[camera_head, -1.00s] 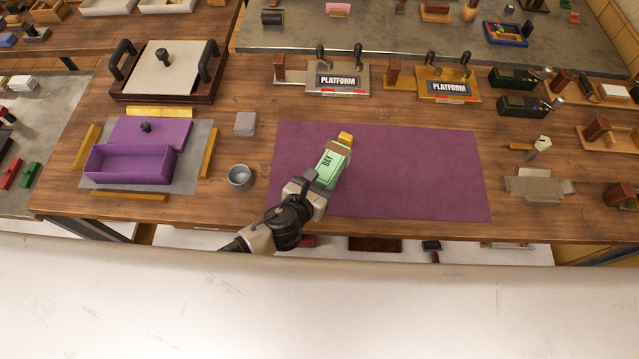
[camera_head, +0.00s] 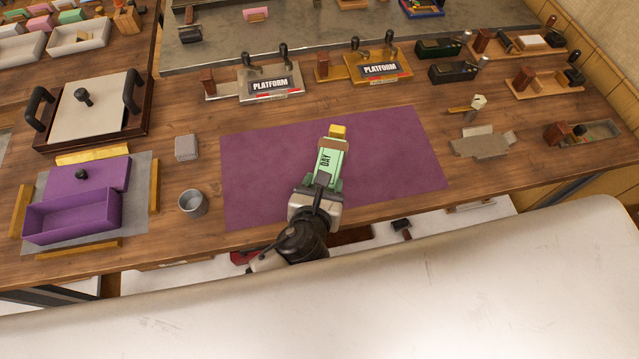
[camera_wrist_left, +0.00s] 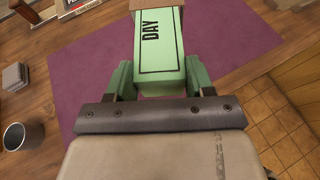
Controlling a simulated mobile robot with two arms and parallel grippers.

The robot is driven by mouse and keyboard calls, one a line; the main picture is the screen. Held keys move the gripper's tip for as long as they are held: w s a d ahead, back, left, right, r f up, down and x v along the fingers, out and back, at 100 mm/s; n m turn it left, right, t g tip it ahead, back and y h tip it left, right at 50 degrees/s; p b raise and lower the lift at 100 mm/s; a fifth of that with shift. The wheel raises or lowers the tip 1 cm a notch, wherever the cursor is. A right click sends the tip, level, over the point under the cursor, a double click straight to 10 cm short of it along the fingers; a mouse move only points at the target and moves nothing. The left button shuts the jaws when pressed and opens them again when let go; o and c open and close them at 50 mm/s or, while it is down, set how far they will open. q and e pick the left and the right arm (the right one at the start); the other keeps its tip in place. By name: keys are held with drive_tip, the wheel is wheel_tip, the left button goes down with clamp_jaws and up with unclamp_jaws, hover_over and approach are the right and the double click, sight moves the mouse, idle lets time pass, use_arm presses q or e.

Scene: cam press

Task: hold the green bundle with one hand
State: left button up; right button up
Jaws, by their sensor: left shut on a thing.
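The green bundle (camera_head: 328,161) is a pale green block with "DAY" printed on it, a brown band near its far end and a yellow end. It also shows in the wrist view (camera_wrist_left: 160,48), running away from the gripper. My left gripper (camera_head: 321,184) is shut on its near end, with a finger at each side in the wrist view (camera_wrist_left: 158,82). The bundle appears over the middle of the purple mat (camera_head: 400,150); I cannot tell whether it touches the mat. My right gripper is not in view.
A grey cup (camera_head: 192,203) and grey block (camera_head: 186,147) stand left of the mat. An open purple box (camera_head: 70,222) is farther left. Two "PLATFORM" fixtures (camera_head: 270,87) (camera_head: 380,70) stand behind the mat. A grey bracket (camera_head: 484,143) lies to the right.

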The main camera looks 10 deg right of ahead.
use_arm(q)
drive_tip(key=shift+w+a+f+b, duration=0.55)
drive_tip(key=shift+w+a+f, duration=0.35)
drive_tip(key=shift+a+f, duration=0.8)
drive_tip(key=shift+w+a+f+b, duration=0.55)
drive_tip(key=shift+w+a+f, duration=0.4)
drive_tip(key=shift+a+f, duration=0.7)
drive_tip(key=shift+w+a+f+b, duration=0.55)
drive_tip(key=shift+w+a+f, duration=0.35)
drive_tip(key=shift+a+f, duration=0.75)
drive_tip(key=shift+a+r, duration=0.1)
drive_tip(key=shift+a, duration=0.1)
drive_tip(key=shift+f+b, duration=0.5)
drive_tip(key=shift+f, duration=0.15)
drive_tip(key=shift+s, duration=0.1)
